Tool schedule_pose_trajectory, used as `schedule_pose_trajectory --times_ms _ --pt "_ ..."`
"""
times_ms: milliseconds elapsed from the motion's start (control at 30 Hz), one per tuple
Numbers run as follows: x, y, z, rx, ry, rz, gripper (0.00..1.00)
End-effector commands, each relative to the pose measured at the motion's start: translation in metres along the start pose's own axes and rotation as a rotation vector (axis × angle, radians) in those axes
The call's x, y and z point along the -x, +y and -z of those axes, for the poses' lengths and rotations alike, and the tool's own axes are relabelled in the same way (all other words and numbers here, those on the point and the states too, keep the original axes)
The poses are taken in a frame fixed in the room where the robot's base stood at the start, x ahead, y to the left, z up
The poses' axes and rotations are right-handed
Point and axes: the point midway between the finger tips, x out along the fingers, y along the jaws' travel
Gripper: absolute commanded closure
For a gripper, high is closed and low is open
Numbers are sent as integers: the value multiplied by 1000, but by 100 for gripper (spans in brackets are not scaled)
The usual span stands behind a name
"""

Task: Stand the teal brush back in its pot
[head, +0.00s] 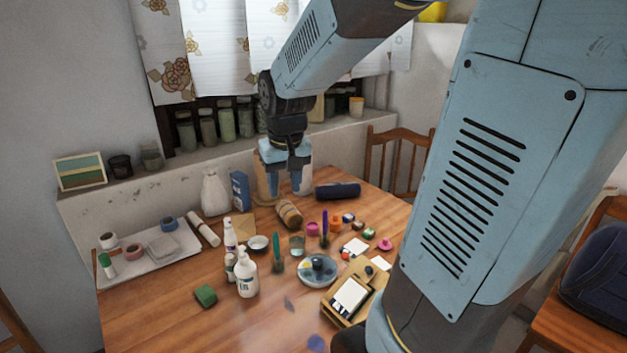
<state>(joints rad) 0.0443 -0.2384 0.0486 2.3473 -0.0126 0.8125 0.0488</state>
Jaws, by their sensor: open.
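The teal brush (276,245) shows as a slim, near-upright shape in the middle of the table. Its lower end meets a small dark, pot-like base (278,267); I cannot tell whether the brush is inside it. A clear glass-like cup (297,246) is just right of the brush. A purple brush (325,226) stands upright further right. My gripper (288,188) is open, pointing down above the back part of the table, with nothing seen between its fingers. It is above and behind the teal brush, apart from it.
White bottles (246,274) stand close left of the brush. A round palette (318,270) and a wooden box (349,300) lie to the right. A brown roll (289,214) lies behind. A white tray (135,268) is at left. The table's front left (160,320) is clear.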

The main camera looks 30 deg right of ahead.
Motion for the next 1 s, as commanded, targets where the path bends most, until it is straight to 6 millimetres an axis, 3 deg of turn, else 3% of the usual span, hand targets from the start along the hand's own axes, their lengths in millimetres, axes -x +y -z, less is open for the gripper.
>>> schedule_pose_trajectory --times_ms 200,500,700,1000 --pt "46 2 -37 10 97 4 57" --pt "87 5 -92 24 215 16 57" --pt "99 6 -115 30 261 22 57" --pt "101 7 -120 32 271 24 57"
